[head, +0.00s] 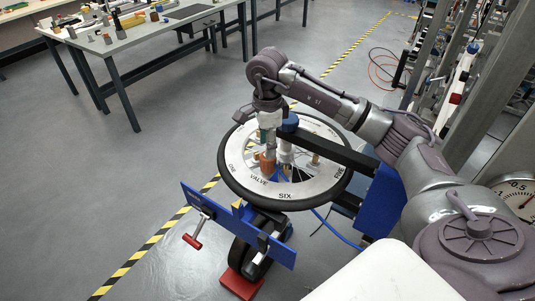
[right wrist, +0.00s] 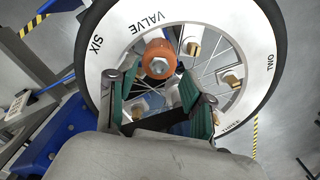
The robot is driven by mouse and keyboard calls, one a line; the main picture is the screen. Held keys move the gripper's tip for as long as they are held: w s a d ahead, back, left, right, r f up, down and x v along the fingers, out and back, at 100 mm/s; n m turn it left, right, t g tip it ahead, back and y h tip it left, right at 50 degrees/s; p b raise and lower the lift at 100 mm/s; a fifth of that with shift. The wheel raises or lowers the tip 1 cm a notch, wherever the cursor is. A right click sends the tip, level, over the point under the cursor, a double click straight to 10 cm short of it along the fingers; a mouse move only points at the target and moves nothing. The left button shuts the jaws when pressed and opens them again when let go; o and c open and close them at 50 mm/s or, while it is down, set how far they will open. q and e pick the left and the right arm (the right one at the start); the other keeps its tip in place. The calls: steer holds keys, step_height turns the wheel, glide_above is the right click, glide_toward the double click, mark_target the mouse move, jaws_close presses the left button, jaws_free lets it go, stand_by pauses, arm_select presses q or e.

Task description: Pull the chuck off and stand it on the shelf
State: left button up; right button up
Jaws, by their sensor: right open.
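An orange, round-bodied piece with a grey hex end, which looks like the chuck (right wrist: 159,58), sits beside the word VALVE on the wheel's pale ring (right wrist: 230,22). It also shows in the head view (head: 267,163), just under my right gripper (head: 267,148). In the right wrist view my right gripper (right wrist: 163,98) is open, its green-padded fingers apart, with the chuck beyond the fingertips and not between them. I cannot tell which surface is the shelf. My left gripper is out of view.
The black-tyred wheel (head: 232,187) lies flat on a stand with a blue plate (head: 235,228) and a red-handled clamp (head: 193,241). Brass fittings (right wrist: 193,47) stand near the chuck. A metal rack is at right and a cluttered workbench (head: 160,35) at back left.

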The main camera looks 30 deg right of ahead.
steer(key=shift+f+p, duration=0.75)
steer(key=shift+f, duration=2.35)
steer(key=c, duration=0.9)
steer(key=shift+r, duration=0.1)
steer(key=shift+c, duration=0.2)
steer(key=shift+r, duration=0.1)
steer(key=shift+r+p, duration=0.95)
steer(key=shift+r, duration=0.85)
steer(key=shift+r, duration=0.1)
steer(key=shift+r+p, duration=1)
steer(key=shift+r, duration=0.95)
